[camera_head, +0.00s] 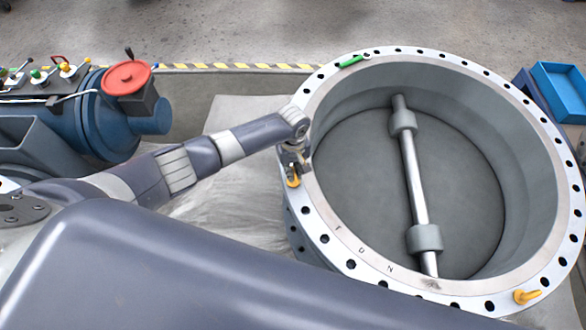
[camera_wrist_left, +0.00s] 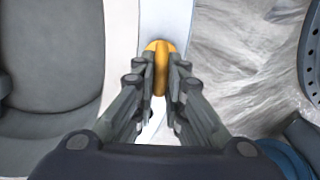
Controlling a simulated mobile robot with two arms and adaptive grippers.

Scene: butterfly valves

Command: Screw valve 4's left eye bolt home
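Valve 4 is the big round butterfly valve with a pale flange ring (camera_head: 335,229) and a grey disc (camera_head: 352,180) inside, at the right of the head view. The left eye bolt (camera_head: 293,181), orange-yellow, stands at the left side of the flange. My left gripper (camera_head: 297,165) is right at it. In the left wrist view the eye bolt (camera_wrist_left: 159,62) sits between the fingertips of my left gripper (camera_wrist_left: 160,72), which press against both its sides. Its threaded part is hidden, so I cannot tell how deep it sits. My right gripper is not in view.
Another orange eye bolt (camera_head: 526,296) is at the flange's lower right. A green piece (camera_head: 353,61) lies on the upper left rim. A blue valve body with a red handwheel (camera_head: 126,77) stands at left. A blue bin (camera_head: 560,90) is at right. Open floor lies behind.

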